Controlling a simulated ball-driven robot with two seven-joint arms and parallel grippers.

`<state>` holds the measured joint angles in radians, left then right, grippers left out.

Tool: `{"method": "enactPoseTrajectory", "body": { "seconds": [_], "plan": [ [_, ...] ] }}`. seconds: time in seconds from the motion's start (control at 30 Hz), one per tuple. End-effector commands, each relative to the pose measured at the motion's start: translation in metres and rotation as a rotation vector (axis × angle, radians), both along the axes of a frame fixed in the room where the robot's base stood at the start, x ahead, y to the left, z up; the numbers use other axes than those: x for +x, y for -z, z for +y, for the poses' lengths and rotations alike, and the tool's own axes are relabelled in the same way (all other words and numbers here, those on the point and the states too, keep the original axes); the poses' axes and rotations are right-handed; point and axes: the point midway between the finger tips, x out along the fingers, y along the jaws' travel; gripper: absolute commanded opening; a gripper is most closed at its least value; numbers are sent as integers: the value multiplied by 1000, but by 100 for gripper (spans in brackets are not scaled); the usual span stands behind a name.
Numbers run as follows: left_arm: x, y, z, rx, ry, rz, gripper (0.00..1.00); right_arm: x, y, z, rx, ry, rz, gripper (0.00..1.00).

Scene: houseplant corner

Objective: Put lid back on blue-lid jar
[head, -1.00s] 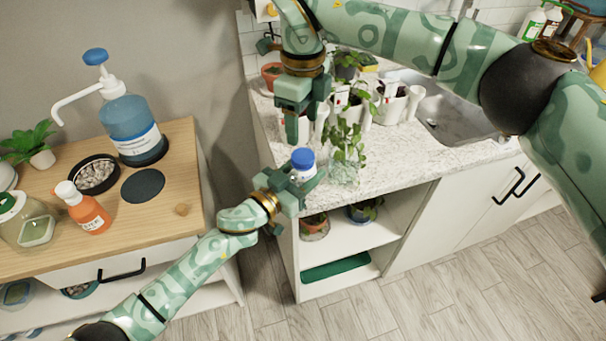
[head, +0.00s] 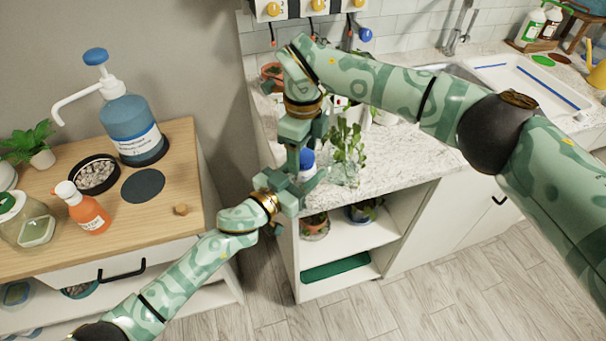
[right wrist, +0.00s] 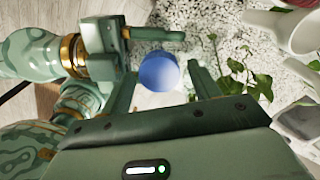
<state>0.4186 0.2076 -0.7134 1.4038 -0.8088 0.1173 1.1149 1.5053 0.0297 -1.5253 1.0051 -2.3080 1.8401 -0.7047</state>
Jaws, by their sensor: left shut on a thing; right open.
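The small white jar with the blue lid (head: 307,158) is at the counter's front left edge, partly hidden behind my right gripper. In the right wrist view the round blue lid (right wrist: 158,71) sits on top of the white jar body (right wrist: 152,99); whether it is fully seated I cannot tell. My left gripper (head: 304,182) is shut around the jar and also shows in the right wrist view (right wrist: 153,48). My right gripper (head: 299,155) is open and points down over the jar. In the right wrist view its fingertips (right wrist: 162,75) lie either side of the lid, apparently apart from it.
A leafy cutting in a glass (head: 346,160) stands close right of the jar. White pots (right wrist: 295,30) stand further along the counter. The wooden cabinet (head: 165,215) at left holds a blue pump bottle (head: 130,125) and an orange spray bottle (head: 88,213). A gap separates cabinet and counter.

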Motion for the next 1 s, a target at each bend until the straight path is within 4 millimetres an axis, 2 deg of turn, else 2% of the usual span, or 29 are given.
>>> {"method": "enactPoseTrajectory", "body": {
  "seconds": [0.2, 0.23, 0.37, 0.4, 0.57, 0.63, 0.9, 1.0],
  "plan": [
    [0, 0, 0, 1, 0, 1, 0, 0, 0, 0, 0, 0, 0, 62],
    [0, 0, 0, 1, 0, 1, 0, 0, 0, 0, 0, 0, 0, 56],
    [0, 1, 0, 1, 0, 1, 0, 0, 0, 0, 0, 0, -1, 20],
    [0, 0, 0, 1, 0, 1, 0, 0, 0, 0, 0, 0, -1, 16],
    [0, 1, 0, 1, 0, 1, 0, 0, 0, 0, 0, 7, -1, 16],
    [0, 1, 0, 1, 0, 1, 0, 0, 0, 0, -1, 61, -2, 16],
    [0, 1, 0, 1, 0, 1, 0, 1, 0, -1, -2, 640, -4, 16],
    [0, 1, 0, 1, 0, 1, 0, 0, 0, 0, -1, 712, -2, 16]
  ]
}}
